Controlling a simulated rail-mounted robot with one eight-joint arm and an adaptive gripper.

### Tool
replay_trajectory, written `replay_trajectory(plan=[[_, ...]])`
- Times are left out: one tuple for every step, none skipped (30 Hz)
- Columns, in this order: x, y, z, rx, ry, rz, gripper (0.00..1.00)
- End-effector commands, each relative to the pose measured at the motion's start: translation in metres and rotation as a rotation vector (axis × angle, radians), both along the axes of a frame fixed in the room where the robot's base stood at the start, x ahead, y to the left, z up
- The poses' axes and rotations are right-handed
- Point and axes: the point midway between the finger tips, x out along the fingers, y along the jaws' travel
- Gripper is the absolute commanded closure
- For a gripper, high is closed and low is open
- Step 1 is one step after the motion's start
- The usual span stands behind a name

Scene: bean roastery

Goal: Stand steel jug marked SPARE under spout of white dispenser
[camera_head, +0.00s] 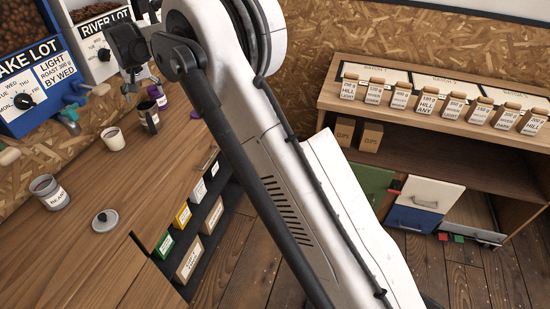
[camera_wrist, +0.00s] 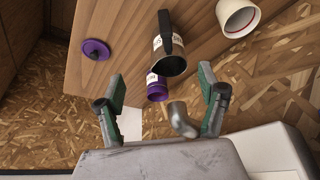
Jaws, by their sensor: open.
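A dark-looking jug with a black handle and a white label stands on the wooden counter in the head view (camera_head: 149,118) and the wrist view (camera_wrist: 170,64). Only part of its lettering shows, so I cannot read SPARE. The white dispenser (camera_head: 78,14), labelled RIVER LOT, is at the upper left. In the wrist view, a curved grey metal piece (camera_wrist: 181,119), possibly its spout, lies between my fingers. My gripper (camera_wrist: 162,95) is open and empty, with the jug beyond its fingertips. My gripper (camera_head: 132,84) is just above the jug in the head view.
A purple-labelled jar (camera_head: 157,96) and a purple lid (camera_wrist: 95,49) are close to the jug. A white cup (camera_head: 113,138), a jar labelled BEAR (camera_head: 50,192) and a grey lid (camera_head: 105,220) stand on the counter (camera_head: 80,255). The blue dispenser (camera_head: 35,115) is at left.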

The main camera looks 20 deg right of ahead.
Motion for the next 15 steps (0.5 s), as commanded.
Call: replay_trajectory(plan=[[-0.009,-0.01,0.014,0.001,-0.004,-0.003,0.28],[-0.015,-0.016,0.022,0.002,-0.007,-0.004,0.28],[-0.024,-0.025,0.033,0.003,-0.011,-0.004,0.28],[-0.031,-0.031,0.04,0.004,-0.015,-0.006,0.28],[-0.037,-0.038,0.048,0.006,-0.019,-0.006,0.28],[-0.047,-0.046,0.058,0.006,-0.024,-0.007,0.28],[-0.055,-0.052,0.065,0.007,-0.027,-0.006,0.28],[-0.062,-0.058,0.071,0.008,-0.03,-0.007,0.28],[-0.073,-0.066,0.08,0.01,-0.035,-0.009,0.28],[-0.081,-0.072,0.086,0.01,-0.037,-0.01,0.28],[-0.089,-0.079,0.092,0.011,-0.041,-0.01,0.28],[-0.101,-0.086,0.1,0.012,-0.046,-0.01,0.28],[-0.109,-0.092,0.105,0.012,-0.05,-0.01,0.28],[-0.118,-0.098,0.11,0.013,-0.053,-0.011,0.28],[-0.13,-0.106,0.116,0.014,-0.058,-0.013,0.28]])
